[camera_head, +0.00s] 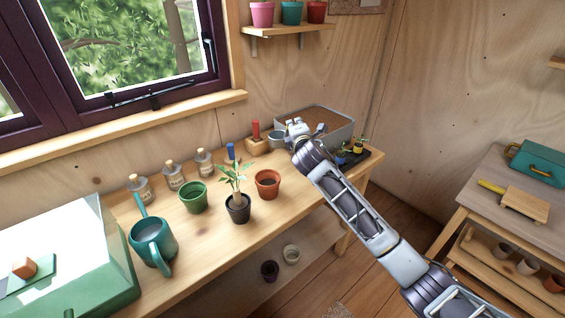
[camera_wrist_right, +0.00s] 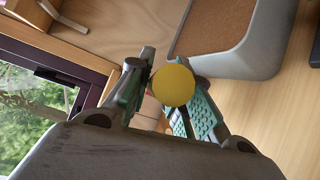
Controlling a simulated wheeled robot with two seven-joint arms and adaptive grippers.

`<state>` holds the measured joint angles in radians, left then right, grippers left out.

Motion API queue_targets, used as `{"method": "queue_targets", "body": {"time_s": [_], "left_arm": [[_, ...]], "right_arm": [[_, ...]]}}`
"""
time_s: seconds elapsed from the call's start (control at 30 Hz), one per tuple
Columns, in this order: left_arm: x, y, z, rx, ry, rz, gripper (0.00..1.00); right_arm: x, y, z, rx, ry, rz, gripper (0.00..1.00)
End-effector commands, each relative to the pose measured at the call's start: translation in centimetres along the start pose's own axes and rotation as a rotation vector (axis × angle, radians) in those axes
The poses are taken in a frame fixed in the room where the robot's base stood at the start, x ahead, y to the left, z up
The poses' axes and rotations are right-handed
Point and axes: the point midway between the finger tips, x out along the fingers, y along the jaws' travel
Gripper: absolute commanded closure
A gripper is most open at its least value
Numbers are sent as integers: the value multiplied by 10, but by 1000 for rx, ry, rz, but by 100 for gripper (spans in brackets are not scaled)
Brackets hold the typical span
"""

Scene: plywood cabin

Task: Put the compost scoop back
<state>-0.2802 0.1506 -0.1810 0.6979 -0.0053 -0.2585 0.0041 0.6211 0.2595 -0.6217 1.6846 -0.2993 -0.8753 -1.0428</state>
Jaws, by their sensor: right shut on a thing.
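My right gripper (camera_head: 292,133) is above the far end of the workbench, in front of the grey compost bin (camera_head: 349,130). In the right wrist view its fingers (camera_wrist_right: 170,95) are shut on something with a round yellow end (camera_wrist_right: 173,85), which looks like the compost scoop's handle. A grey, cup-like shape (camera_head: 276,139) beside the gripper in the head view looks like the scoop's bowl. The gripper hides the rest of it. The bin, filled with brown compost, also shows in the wrist view (camera_wrist_right: 255,55). My left gripper is out of view.
A wooden block (camera_head: 257,147) with a red-handled tool stands left of my right gripper. A terracotta pot (camera_head: 267,184), a potted plant (camera_head: 238,207) and a watering can (camera_head: 152,245) stand nearer.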

Motion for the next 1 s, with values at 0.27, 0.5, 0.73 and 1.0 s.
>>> {"method": "queue_targets", "body": {"time_s": [0.27,0.5,0.73,1.0], "left_arm": [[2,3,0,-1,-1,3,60],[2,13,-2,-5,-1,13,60],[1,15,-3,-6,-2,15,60],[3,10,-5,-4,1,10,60]], "right_arm": [[4,-29,-8,-1,0,-3,96],[7,-46,-12,0,0,0,96],[7,-46,-12,0,0,0,96],[9,-58,-16,0,1,-3,96]]}}
